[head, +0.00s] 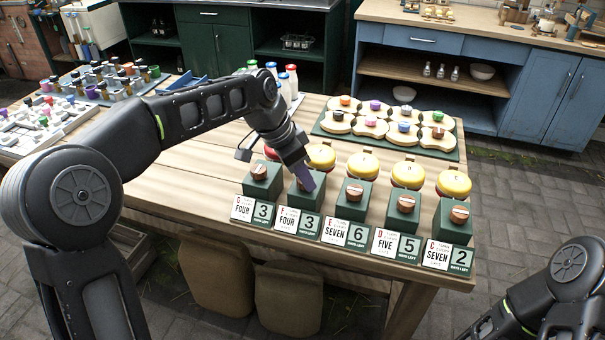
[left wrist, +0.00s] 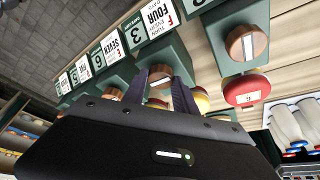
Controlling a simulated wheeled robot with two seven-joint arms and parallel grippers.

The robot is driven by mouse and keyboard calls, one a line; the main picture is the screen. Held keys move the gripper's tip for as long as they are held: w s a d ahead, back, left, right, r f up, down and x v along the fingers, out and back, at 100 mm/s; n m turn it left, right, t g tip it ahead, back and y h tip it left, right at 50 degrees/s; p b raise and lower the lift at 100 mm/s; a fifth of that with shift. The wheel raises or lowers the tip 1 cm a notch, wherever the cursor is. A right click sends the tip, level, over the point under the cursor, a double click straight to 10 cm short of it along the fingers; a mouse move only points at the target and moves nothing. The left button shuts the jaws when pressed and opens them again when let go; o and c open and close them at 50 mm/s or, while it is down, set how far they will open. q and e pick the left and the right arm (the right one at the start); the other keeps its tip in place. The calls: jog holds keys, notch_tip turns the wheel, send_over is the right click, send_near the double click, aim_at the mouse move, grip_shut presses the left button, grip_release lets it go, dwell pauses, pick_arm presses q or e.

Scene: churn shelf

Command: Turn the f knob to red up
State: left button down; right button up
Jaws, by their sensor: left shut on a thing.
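The f knob (left wrist: 159,76) is a round copper-brown knob on a green block behind the card marked F, FOUR, 3. In the head view the block (head: 296,204) is second from the left in the row, and the knob is mostly hidden by my gripper. My left gripper (head: 305,182) is shut on the knob from above. In the left wrist view its two fingers (left wrist: 166,88) stand on either side of the knob. My right gripper is out of view; only part of that arm shows.
The g knob (head: 259,171) stands close on the left and the e knob (head: 354,191) on the right. Yellow-lidded jars (head: 363,165) stand behind the row. A green tray (head: 446,152) with several coloured knobs and bottles (head: 291,80) stand farther back. Bare table lies left of the row.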

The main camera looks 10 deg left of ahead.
pick_arm(q)
jog(key=shift+n+t, duration=0.3)
jog(key=shift+n, duration=0.1)
jog(key=n, duration=0.1)
jog(key=n+y+b, duration=0.1)
jog(key=n, duration=0.1)
jog(key=shift+s+d+t+b, duration=0.1)
jog(key=shift+d+t+b, duration=0.1)
jog(key=shift+t+b, duration=0.1)
jog(key=n+y+b, duration=0.1)
jog(key=n, duration=0.2)
jog(key=n+y, duration=0.1)
jog(key=n, duration=0.2)
jog(key=shift+d+n+t+y+b, duration=0.15)
jog(key=shift+n+t+y+b, duration=0.15)
jog(key=shift+n+y+b, duration=0.1)
jog(key=n+y, duration=0.1)
jog(key=n, duration=0.2)
jog(key=shift+d+n, duration=0.1)
jog(key=shift+n, duration=0.2)
jog(key=shift+n+g+y, duration=0.6)
jog(key=shift+n+y, duration=0.2)
jog(key=shift+n, duration=1.1)
jog(key=c, duration=1)
grip_release()
